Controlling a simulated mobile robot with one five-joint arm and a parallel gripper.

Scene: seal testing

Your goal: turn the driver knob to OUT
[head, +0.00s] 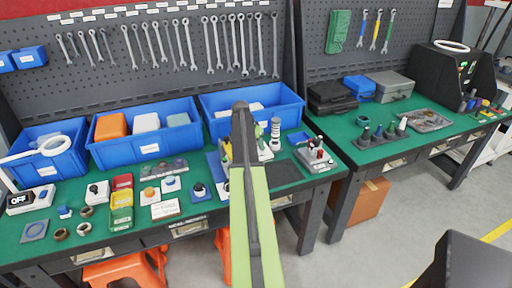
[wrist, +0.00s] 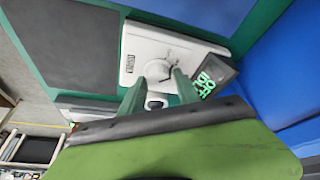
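In the wrist view a white device (wrist: 143,45) with a small black label lies beyond my fingers. A pale round knob (wrist: 156,70) is on its face. A dark display (wrist: 219,72) with tilted green text is at its right; I cannot read the text surely. My gripper (wrist: 160,78) is open, its two dark green fingers apart, with the knob in line with the gap. I cannot tell whether either finger touches it. A small white and dark round part (wrist: 155,101) shows between the fingers. In the head view my arm hides the fingers and most of the device.
Blue bins (head: 248,98) stand along the back of the green bench. A dark mat (head: 284,173) lies to the right of my arm. A white stacked post (head: 275,134) stands close by. Small knobs and switch boxes (head: 150,195) crowd the left.

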